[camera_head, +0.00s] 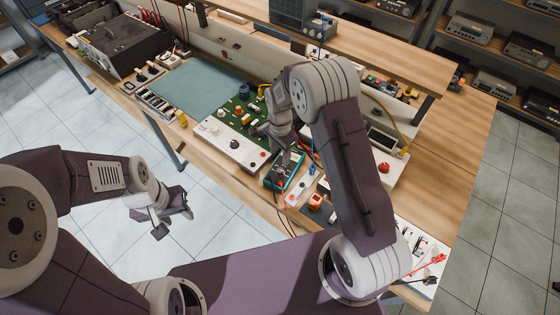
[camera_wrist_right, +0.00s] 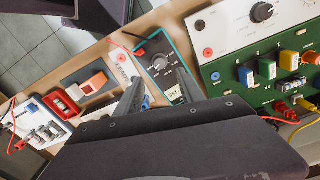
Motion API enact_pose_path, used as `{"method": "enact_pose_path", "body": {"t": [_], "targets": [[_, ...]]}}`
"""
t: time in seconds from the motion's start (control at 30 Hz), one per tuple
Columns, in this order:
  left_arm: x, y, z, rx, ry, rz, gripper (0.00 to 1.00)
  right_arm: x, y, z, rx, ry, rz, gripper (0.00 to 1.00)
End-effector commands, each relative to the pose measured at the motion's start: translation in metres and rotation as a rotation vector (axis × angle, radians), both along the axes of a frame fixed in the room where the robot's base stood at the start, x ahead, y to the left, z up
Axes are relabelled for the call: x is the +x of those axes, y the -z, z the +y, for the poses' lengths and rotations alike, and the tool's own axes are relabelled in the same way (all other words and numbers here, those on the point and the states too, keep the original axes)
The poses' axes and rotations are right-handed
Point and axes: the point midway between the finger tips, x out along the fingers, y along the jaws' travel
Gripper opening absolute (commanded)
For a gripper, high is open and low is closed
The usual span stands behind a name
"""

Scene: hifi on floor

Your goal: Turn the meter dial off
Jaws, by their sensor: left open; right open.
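The meter (camera_head: 273,184) lies on the workbench, a dark handheld unit with a teal border. In the right wrist view the meter (camera_wrist_right: 148,45) shows its round grey dial (camera_wrist_right: 160,62) and a small display near the gripper. My right gripper (camera_head: 287,160) is over the meter and partly hides it in the head view. In the wrist view its two fingers (camera_wrist_right: 160,80) are apart, one on each side of the dial's near end, with nothing between them that they hold. Whether they touch the meter I cannot tell. My left gripper (camera_head: 170,212) is open and empty, over the floor.
A green circuit board with a white panel and black knob (camera_wrist_right: 262,12) lies beside the meter. A blue-green mat (camera_head: 200,85) and a black box (camera_head: 120,45) are further left on the bench.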

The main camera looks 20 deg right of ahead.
Motion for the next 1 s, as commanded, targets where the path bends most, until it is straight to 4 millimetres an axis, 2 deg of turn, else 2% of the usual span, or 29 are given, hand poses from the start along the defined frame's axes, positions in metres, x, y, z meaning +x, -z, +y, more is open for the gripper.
{"method": "enact_pose_path", "body": {"t": [0.17,0.4,0.5,0.63,0.87,1.0], "targets": [[0.0,-0.004,0.0,0.0,0.0,0.0,0.43,-0.001,0.018,0.0,0.0,-0.002,0.005,0.46],[0.0,-0.015,0.0,0.0,0.0,0.0,0.43,-0.002,0.068,0.0,0.0,-0.004,0.005,0.46],[0.0,-0.017,0.0,0.0,0.0,0.0,0.43,-0.001,0.082,0.0,0.0,-0.004,0.003,0.46],[0.0,-0.018,0.0,0.0,0.0,0.0,0.43,0.0,0.091,0.0,0.0,-0.005,0.0,0.46],[0.0,-0.018,0.0,0.0,0.0,0.0,0.43,0.0,0.092,0.0,0.0,-0.005,0.0,0.46],[0.0,-0.018,0.0,0.0,0.0,0.0,0.43,0.0,0.092,0.0,0.0,-0.005,0.0,0.07]]}}
